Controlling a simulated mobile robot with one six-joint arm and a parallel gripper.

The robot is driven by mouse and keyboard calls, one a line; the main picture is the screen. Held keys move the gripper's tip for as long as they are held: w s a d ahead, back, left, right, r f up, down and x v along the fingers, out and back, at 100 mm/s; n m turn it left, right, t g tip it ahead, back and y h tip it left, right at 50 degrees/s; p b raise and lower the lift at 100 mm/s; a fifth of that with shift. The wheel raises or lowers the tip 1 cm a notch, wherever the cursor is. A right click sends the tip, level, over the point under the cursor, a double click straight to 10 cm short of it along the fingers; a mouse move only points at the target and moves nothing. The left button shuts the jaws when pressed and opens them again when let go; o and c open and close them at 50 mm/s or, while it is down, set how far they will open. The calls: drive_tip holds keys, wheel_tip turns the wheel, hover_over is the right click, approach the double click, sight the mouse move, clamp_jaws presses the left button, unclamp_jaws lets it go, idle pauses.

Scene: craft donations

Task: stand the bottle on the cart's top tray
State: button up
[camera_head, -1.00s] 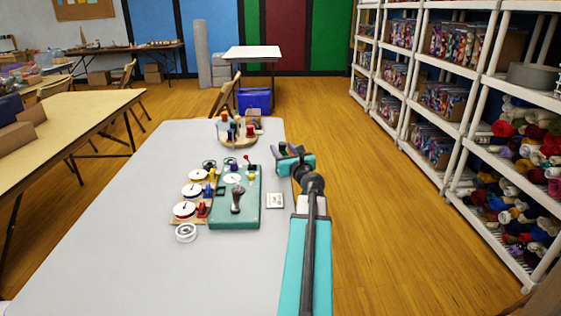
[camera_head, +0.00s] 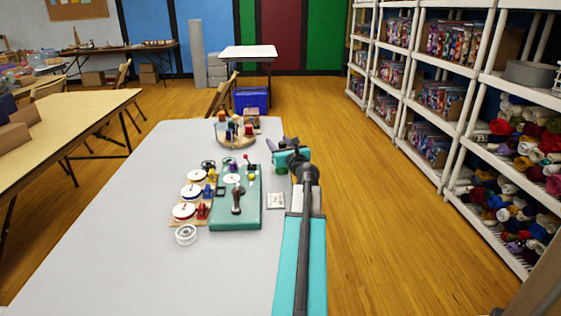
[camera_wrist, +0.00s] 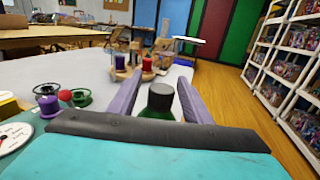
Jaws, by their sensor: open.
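A dark green bottle (camera_wrist: 160,98) with a grey-black cap shows in the wrist view, between the two fingers of my gripper (camera_wrist: 160,80). My gripper is open, with a finger on each side of the bottle; I see a gap at least on the left side. The bottle's lower part is hidden behind my gripper body.
A round wooden stand with spools (camera_head: 236,139) is farther back. Shelves (camera_head: 455,128) line the right, with clear floor between.

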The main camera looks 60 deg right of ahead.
drive_tip(key=shift+w, duration=0.2)
drive_tip(key=shift+d, duration=0.1)
drive_tip(key=shift+s, duration=0.1)
clamp_jaws()
